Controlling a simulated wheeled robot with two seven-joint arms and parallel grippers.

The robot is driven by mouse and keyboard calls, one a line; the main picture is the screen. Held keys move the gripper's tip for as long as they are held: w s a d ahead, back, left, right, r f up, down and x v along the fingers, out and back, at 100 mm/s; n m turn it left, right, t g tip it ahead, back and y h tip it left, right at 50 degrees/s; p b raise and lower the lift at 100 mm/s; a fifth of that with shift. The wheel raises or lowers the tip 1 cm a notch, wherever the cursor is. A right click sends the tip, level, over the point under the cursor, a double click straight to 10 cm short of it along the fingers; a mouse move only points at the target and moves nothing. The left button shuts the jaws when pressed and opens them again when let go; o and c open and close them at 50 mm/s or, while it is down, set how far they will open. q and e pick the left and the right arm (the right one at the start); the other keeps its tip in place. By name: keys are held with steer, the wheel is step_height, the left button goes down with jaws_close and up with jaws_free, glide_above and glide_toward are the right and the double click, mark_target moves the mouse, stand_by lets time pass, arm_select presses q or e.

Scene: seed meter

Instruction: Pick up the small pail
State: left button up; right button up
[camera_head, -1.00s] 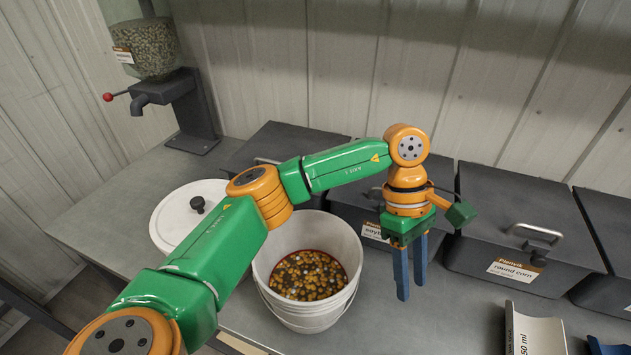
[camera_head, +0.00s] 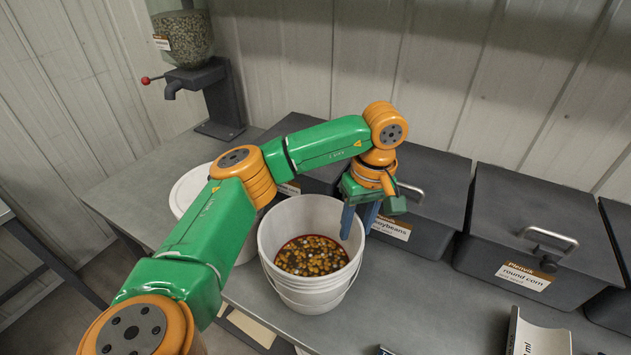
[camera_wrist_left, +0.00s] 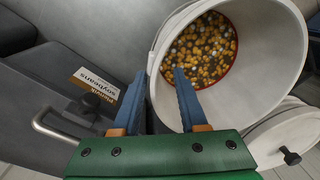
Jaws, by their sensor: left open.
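The small pail (camera_head: 312,295) is white, stands upright on the bench and holds a mix of yellow and dark seeds (camera_head: 311,256). My left gripper (camera_head: 356,232) is open and points down at the pail's right rim. One blue finger shows in front of the pail's inside, the other beyond the outer wall. In the left wrist view the pail (camera_wrist_left: 262,70) fills the upper right, and the open gripper (camera_wrist_left: 159,75) has the pail's rim between its fingers. I cannot tell how deep the fingers reach. My right gripper is not in view.
A white lidded pail (camera_head: 190,190) stands behind my left arm. Dark bins labelled soybeans (camera_head: 428,215) and round corn (camera_head: 530,225) line the wall. A seed dispenser (camera_head: 205,85) stands at the back left. A light trough (camera_head: 540,338) lies front right.

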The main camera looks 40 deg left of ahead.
mark_target(350, 237)
arm_select(q)
steer(key=f, duration=0.1)
steer(key=a+f+p, duration=0.1)
steer(key=f, duration=0.1)
steer(key=f+p, duration=0.1)
steer(key=f, duration=0.1)
steer(key=shift+w+a, duration=0.3)
steer(key=shift+w, duration=0.1)
steer(key=shift+d+f, duration=0.1)
steer(key=shift+f, duration=0.2)
steer(key=shift+s+d, duration=0.15)
steer(key=shift+d, duration=0.05)
steer(key=c, duration=0.6)
jaws_close()
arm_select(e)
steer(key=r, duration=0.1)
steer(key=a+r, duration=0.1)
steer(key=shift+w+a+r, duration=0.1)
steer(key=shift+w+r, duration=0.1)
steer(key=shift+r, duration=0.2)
